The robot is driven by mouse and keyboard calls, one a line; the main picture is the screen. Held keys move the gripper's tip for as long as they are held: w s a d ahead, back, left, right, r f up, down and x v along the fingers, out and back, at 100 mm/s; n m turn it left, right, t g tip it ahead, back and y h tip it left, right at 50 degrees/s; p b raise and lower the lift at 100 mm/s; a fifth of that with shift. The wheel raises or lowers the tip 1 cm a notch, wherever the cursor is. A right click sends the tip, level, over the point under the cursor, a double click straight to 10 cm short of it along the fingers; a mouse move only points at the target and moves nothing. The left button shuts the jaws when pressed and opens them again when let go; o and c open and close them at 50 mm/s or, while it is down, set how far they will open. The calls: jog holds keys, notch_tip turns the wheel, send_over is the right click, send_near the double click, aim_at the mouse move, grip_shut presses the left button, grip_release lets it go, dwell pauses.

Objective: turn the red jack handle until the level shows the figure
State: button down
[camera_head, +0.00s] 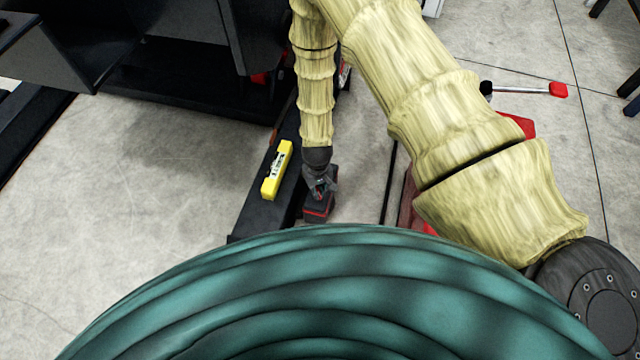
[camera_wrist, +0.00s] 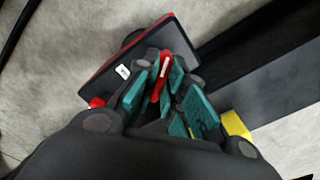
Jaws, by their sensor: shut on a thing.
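The red jack handle (camera_wrist: 161,78) shows in the wrist view as a narrow red piece between the teal pads of my gripper (camera_wrist: 166,92), which is shut on it. It lies over a dark housing (camera_wrist: 120,72) with a red edge and a small white label. In the head view my gripper (camera_head: 320,182) points down at this dark and red housing (camera_head: 318,208), and the grip itself is hidden. The yellow level (camera_head: 277,170) lies on a black beam left of my gripper. Its figure is too small to read. Part of the level (camera_wrist: 235,124) also shows in the wrist view.
The black beam (camera_head: 258,212) runs beside my gripper. Dark machine parts (camera_head: 190,75) stand at the back left. A bar with a red end (camera_head: 557,90) is at the right, near a red object (camera_head: 524,125) partly behind my arm. The floor at left is clear.

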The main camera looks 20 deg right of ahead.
aim_at(318, 190)
jog(key=m+p, duration=0.1)
jog(key=m, duration=0.1)
jog(key=m+p, duration=0.2)
jog(key=m, duration=0.1)
jog(key=shift+w+a+r, duration=0.1)
jog(key=shift+w+a, duration=0.05)
jog(key=shift+m+p, duration=0.4)
jog(key=shift+m, duration=0.8)
jog(key=shift+w+d, duration=0.1)
jog(key=shift+d, duration=0.1)
jog(key=c, duration=1.5)
grip_release()
notch_tip(318, 190, up, 12)
jog(key=shift+s, duration=0.2)
